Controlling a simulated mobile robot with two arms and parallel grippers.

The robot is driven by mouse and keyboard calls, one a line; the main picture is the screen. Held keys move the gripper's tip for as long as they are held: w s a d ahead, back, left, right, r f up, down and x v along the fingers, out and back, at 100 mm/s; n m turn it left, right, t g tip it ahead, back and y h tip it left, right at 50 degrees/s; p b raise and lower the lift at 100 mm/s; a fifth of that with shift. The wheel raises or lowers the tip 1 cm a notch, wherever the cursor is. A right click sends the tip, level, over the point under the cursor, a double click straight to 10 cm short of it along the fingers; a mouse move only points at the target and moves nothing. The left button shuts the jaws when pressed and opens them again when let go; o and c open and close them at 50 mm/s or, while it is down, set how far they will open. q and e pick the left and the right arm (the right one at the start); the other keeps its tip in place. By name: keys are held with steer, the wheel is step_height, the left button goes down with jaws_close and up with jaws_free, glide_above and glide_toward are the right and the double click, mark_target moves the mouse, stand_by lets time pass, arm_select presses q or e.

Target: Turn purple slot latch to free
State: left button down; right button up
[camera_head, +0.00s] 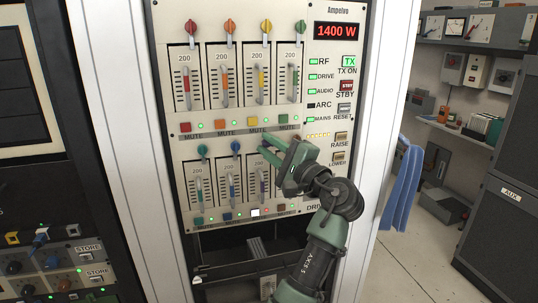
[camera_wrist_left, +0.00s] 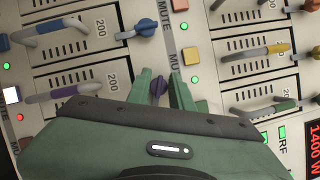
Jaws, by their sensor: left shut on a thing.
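The purple slot latch (camera_wrist_left: 158,86) is a small purple knob above the third slot of the panel's lower row. My left gripper (camera_wrist_left: 160,82) is shut on it, one green finger on each side, in the left wrist view. Most of the latch's turning angle is hidden by the fingers. In the head view my left gripper (camera_head: 270,148) reaches the panel from the lower right and covers the latch. The purple slider handle (camera_head: 262,180) stands in the slot below; it also shows in the wrist view (camera_wrist_left: 62,92). My right gripper is not in view.
Red, orange, yellow (camera_head: 266,27) and green latches top the upper row. A mute-button row (camera_head: 223,125) lies close above the gripper. A white lit button (camera_head: 255,212) sits below the purple slot.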

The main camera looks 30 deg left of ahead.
arm_select(q)
steer(key=shift+f+n+g+h+b, duration=0.1)
steer(key=shift+n+g+h+b, duration=0.45)
steer(key=shift+n, duration=1.45)
steer(key=shift+h, duration=0.25)
steer(key=c, duration=1.2)
jaws_free()
steer(key=shift+c, duration=0.2)
steer(key=b+v, duration=0.2)
steer(key=v, duration=0.5)
steer(key=shift+s+d, duration=0.2)
steer(key=shift+d, duration=0.15)
